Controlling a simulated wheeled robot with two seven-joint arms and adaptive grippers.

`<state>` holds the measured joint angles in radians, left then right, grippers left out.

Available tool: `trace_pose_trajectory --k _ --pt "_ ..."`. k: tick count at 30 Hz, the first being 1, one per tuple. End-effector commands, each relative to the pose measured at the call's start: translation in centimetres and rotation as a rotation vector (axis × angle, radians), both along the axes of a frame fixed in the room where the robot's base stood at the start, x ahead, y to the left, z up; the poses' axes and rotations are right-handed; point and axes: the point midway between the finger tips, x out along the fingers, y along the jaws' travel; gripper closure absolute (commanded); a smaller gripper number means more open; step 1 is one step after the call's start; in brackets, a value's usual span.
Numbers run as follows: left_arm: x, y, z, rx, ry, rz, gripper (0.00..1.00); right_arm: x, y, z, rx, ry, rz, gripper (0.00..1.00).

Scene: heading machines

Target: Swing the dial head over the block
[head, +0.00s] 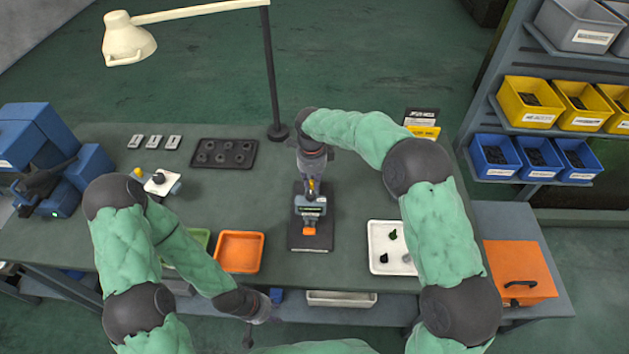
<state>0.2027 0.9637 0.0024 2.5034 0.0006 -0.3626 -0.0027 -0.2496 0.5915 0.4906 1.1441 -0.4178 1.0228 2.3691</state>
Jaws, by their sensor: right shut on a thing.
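The dial head (311,207), a grey-blue unit with a small dark display, sits on a stand in the middle of the table. It is above the stand's dark flat base (312,244). A small orange piece (309,231) shows at its front edge; I cannot tell whether this is the block or part of the head. My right gripper (312,182) reaches down from behind and is shut at the rear of the dial head; its fingertips and the stand's post are largely hidden. My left gripper (248,338) hangs low off the table's front edge, away from the stand; its fingers are too small to read.
An orange tray (240,252) and a partly hidden green tray (199,240) lie left of the stand. A white tray (378,256) with small dark parts lies right. A dark holed rack (223,154) and a lamp (277,131) stand behind. Table is clear around the stand.

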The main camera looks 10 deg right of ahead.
Motion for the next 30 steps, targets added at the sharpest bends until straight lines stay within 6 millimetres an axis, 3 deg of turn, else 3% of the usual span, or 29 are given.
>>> trace_pose_trajectory --k 13,14,16,26,30 --pt "0.0 0.0 -0.1 0.0 0.0 0.0 0.6 0.0 0.2 -0.1 0.002 -0.001 -0.011 1.0" --pt "0.0 0.0 -0.1 0.0 0.0 0.0 0.6 0.0 0.2 -0.1 0.002 -0.001 -0.011 0.77" --pt "0.0 0.0 -0.1 0.0 0.0 0.0 0.6 0.0 0.2 -0.1 0.002 -0.001 -0.01 0.57" --pt "0.0 0.0 -0.1 0.0 0.0 0.0 0.6 0.0 0.1 0.0 0.001 -0.001 -0.01 0.55" --pt "0.0 0.0 -0.1 0.0 0.0 0.0 0.6 0.1 0.1 0.9 0.001 -0.004 -0.011 0.55"
